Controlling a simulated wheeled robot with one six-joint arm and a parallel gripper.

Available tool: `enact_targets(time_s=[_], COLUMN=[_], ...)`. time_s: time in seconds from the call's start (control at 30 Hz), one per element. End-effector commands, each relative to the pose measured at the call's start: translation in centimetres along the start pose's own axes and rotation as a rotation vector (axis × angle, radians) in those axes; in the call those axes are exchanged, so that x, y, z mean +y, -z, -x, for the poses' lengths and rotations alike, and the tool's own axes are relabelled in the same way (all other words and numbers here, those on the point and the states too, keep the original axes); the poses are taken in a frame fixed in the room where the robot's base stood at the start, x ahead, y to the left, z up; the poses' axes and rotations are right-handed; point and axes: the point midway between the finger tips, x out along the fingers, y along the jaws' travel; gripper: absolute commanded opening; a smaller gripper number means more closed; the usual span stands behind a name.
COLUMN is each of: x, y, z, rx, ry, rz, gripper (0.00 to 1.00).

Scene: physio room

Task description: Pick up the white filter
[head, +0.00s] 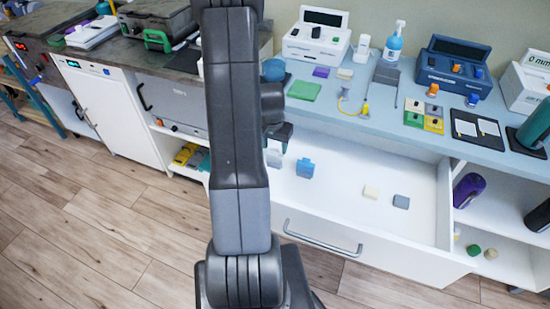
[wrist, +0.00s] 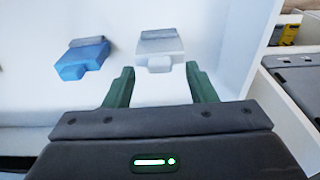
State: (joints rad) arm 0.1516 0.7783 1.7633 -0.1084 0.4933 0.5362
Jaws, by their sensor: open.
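The white filter (wrist: 160,45) lies in the open drawer (head: 340,210), a pale block with a greyer far edge and a small tab facing me. It also shows in the head view (head: 273,159), just below my gripper and partly hidden by my arm. My gripper (wrist: 160,72) is open, its two green fingers apart and empty. In the wrist view the filter sits just beyond the fingertips, roughly centred between them. I cannot tell whether they touch it. A blue filter of similar shape (wrist: 83,60) lies to its left in the wrist view.
The drawer walls bound the space. The blue counter (head: 335,107) above holds several devices and a spray bottle (head: 393,45). The wooden floor (head: 110,215) is clear.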

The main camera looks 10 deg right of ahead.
Motion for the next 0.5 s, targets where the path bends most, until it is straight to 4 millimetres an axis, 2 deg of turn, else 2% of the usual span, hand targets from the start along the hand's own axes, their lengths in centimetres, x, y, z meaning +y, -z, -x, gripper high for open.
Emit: enact_targets(time_s=[0.13, 0.4, 0.43, 0.5], x=[0.02, 0.0, 0.0, 0.0], y=[-0.03, -0.01, -0.01, -0.01], z=[-1.3, -1.58, -1.57, -1.57], rx=[-0.001, 0.0, 0.0, 0.0], ry=[0.0, 0.0, 0.0, 0.0], rz=[0.0, 0.001, 0.001, 0.001], gripper=[0.51, 0.51, 0.49, 0.35])
